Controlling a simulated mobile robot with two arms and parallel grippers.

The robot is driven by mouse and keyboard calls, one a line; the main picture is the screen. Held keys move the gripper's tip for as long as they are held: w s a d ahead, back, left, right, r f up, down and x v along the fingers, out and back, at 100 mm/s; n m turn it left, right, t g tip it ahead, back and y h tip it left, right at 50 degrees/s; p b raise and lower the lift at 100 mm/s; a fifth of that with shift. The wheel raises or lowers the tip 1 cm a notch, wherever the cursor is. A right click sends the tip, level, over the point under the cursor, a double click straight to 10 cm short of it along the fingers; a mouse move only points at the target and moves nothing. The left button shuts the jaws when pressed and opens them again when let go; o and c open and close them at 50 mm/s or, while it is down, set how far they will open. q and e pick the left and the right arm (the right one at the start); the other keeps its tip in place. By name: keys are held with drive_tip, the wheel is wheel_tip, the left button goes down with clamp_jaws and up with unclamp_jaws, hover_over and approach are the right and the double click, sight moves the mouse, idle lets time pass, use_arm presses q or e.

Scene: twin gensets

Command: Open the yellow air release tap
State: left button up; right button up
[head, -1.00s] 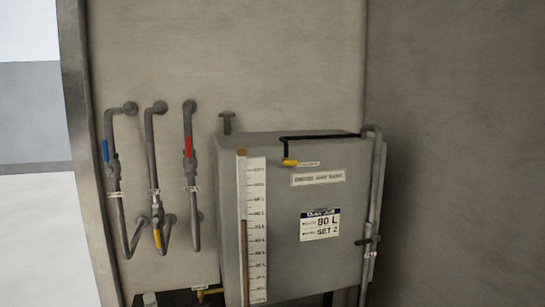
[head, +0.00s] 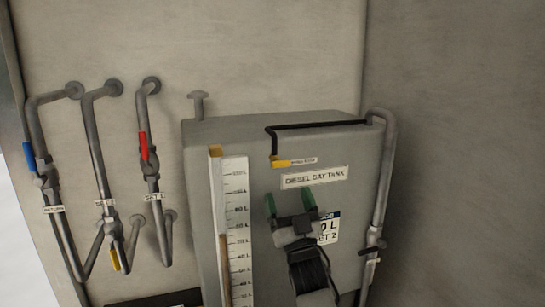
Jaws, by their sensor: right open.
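A small yellow tap (head: 281,163) sits on the upper front of the grey diesel day tank (head: 205,150), at the end of a black pipe (head: 325,125). A small label beside it is too small to read. Another yellow handle (head: 115,261) is on the middle wall pipe at lower left, below its tag. My right gripper (head: 290,200) has green fingertips pointing up and is open and empty. It shows in front of the tank, just below the tank's yellow tap and apart from it in the picture. My left gripper is not in view.
Pipes with a blue handle (head: 30,156) and a red handle (head: 143,146) run down the wall at left. A white level gauge (head: 236,205) stands on the tank front. A grey pipe (head: 388,180) runs down the tank's right side. A bare wall is at right.

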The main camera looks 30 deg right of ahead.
sight(278, 159)
drive_tip(key=p+x, duration=0.3)
drive_tip(key=x, duration=0.5)
drive_tip(key=shift+w+r, duration=0.2)
drive_tip(key=shift+r, duration=0.05)
drive_tip(key=shift+w+r, duration=0.15)
drive_tip(key=shift+r, duration=0.05)
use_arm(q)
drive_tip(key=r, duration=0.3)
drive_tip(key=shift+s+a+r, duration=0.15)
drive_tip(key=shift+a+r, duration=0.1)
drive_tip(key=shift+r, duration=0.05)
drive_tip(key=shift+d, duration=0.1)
use_arm(e)
drive_tip(key=shift+w, duration=0.1)
drive_tip(key=shift+c, duration=0.2)
drive_tip(key=shift+y, duration=0.3)
drive_tip(key=c, duration=0.8)
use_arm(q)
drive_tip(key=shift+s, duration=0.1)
use_arm(e)
drive_tip(key=shift+o, duration=0.2)
